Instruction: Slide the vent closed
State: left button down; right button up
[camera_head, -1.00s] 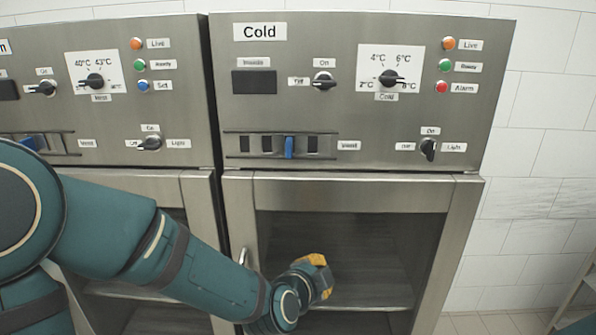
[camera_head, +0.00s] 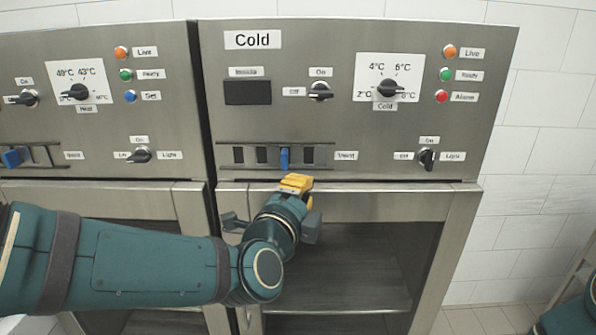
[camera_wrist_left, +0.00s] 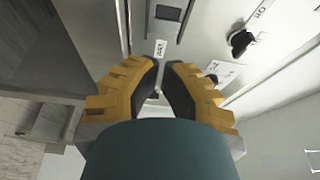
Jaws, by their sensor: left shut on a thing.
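The vent (camera_head: 234,145) is a metal slide strip with dark slots on the Cold panel. Its blue slider handle (camera_head: 284,157) stands right of the middle, between the two right-hand slots. My left gripper (camera_head: 296,183) has yellow fingers and is at the strip, its fingers showing just below the blue handle. It is shut on the handle, though the contact itself is hard to see. In the left wrist view, the fingers (camera_wrist_left: 163,75) are close together with a narrow dark gap, and the blue handle cannot be made out. My right gripper is out of view.
The Cold door frame (camera_head: 345,201) lies below the strip, behind my left arm. Switches and a temperature dial (camera_head: 387,88) sit above, and a light knob (camera_head: 427,158) to the right. A neighbouring warm unit with its own blue slider (camera_head: 16,157) is at the left.

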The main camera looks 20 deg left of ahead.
aim_at(285, 159)
pick_arm(q)
jog(key=w, duration=1)
jog(key=shift+w+d, duration=0.15)
jog(key=shift+d, duration=0.1)
jog(key=a, duration=0.1)
jog(key=s+a, duration=0.1)
jog(key=a, duration=0.1)
jog(key=shift+s, duration=0.15)
jog(key=shift+a, duration=0.45)
jog(key=shift+s, duration=0.1)
